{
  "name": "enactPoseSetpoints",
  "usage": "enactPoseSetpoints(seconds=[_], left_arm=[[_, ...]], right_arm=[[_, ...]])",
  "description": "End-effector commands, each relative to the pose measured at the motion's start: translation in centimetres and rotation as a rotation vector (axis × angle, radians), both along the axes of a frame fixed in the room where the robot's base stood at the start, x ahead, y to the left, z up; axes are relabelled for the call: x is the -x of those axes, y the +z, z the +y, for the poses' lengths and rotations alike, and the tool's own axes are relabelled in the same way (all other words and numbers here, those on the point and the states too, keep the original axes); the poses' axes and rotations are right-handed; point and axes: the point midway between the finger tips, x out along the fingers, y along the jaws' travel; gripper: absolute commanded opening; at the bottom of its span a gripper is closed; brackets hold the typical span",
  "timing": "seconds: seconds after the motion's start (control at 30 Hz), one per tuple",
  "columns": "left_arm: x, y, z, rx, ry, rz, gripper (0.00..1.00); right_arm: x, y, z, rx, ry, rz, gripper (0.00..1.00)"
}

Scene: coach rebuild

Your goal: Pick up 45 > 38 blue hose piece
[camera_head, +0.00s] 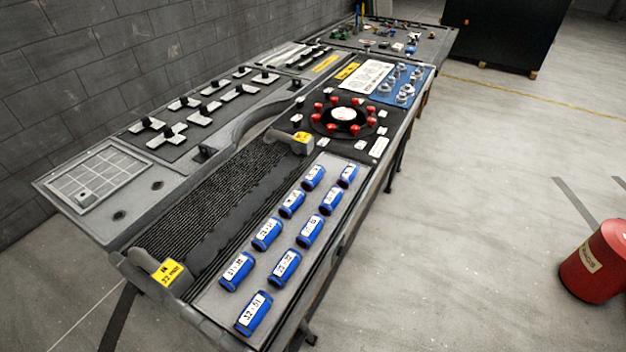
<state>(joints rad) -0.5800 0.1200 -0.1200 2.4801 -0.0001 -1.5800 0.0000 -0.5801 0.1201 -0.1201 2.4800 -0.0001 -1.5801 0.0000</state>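Several blue hose pieces with white printed labels lie in two rows on the grey tray (212,303) at the bench's right side. The nearest piece (254,313) is at the front of the right row. The left row has a front piece (236,271), one behind it (267,234), then another (292,203) and a far one (313,177). The right row continues with further pieces (285,266), (309,230), (331,200) and (347,174). The labels are too small to tell which piece is 45 > 38. Neither of my grippers is in view.
A black ribbed panel (215,205) with yellow-tagged grey end blocks (170,272) lies left of the tray. Behind are a round black fixture with red parts (343,115) and a blue tray of metal fittings (402,85). A red drum (597,262) stands on open floor at right.

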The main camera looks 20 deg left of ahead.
Motion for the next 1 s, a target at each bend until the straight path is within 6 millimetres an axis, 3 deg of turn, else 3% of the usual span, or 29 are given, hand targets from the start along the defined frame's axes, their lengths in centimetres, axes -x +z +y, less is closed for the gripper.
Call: enactPoseSetpoints(seconds=[0.3, 0.57, 1.0], left_arm=[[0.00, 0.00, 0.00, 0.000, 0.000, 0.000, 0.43], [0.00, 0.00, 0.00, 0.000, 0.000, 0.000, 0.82], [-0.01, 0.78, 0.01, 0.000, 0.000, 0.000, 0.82]], right_arm=[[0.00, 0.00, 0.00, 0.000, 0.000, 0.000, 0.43], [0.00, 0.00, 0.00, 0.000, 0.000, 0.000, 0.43], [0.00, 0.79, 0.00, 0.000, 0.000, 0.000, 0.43]])
